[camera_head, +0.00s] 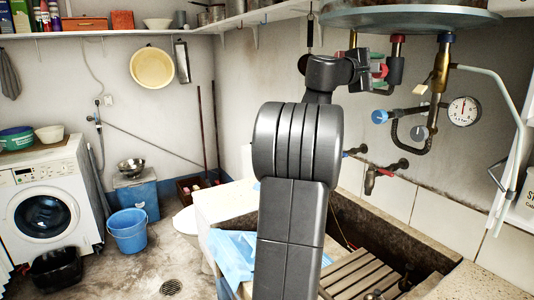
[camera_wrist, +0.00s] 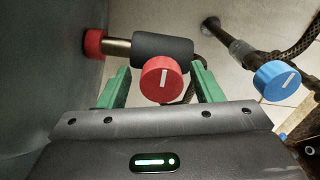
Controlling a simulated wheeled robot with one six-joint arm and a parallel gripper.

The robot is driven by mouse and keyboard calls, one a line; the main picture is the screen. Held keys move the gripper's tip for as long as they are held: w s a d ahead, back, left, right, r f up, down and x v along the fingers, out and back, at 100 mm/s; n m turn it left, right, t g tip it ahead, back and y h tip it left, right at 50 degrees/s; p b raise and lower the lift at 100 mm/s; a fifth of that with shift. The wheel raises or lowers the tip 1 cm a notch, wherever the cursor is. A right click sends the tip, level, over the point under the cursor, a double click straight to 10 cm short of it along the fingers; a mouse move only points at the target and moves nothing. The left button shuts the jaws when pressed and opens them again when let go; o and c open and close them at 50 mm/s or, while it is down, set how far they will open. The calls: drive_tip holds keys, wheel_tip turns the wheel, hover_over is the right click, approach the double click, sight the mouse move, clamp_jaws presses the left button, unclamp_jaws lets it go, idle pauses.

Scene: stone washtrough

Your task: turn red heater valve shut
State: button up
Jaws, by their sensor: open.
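The red heater valve (camera_wrist: 161,79) is a round red knob with a white line on its face, the line running nearly upright with a slight tilt. It sits in front of a dark pipe sleeve. In the wrist view my gripper (camera_wrist: 160,88) is open, with one green finger on each side of the knob and gaps showing. In the head view the red valve (camera_head: 380,71) is partly hidden by my gripper (camera_head: 374,68), below the heater tank (camera_head: 410,17). A blue valve knob (camera_wrist: 277,80) with a white line is to the right.
A wall tap (camera_head: 372,178) sits lower, above the stone trough (camera_head: 450,246) with a wooden slatted board (camera_head: 360,276).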

drive_tip(key=shift+r+n+p, duration=0.2)
drive_tip(key=shift+n+p, duration=0.6)
drive_tip(key=shift+n, duration=0.3)
drive_tip(key=n+p, duration=0.4)
drive_tip(key=p, duration=0.1)
drive_tip(key=shift+n, duration=0.3)
drive_tip(key=n+p, duration=0.5)
drive_tip(key=p, duration=0.2)
drive_tip(key=shift+w+n, duration=0.1)
drive_tip(key=shift+n, duration=0.2)
drive_tip(key=shift+f+n+p, duration=0.15)
drive_tip(key=shift+n+p, duration=0.35)
drive_tip(key=shift+p, duration=0.15)
drive_tip(key=shift+f, duration=0.15)
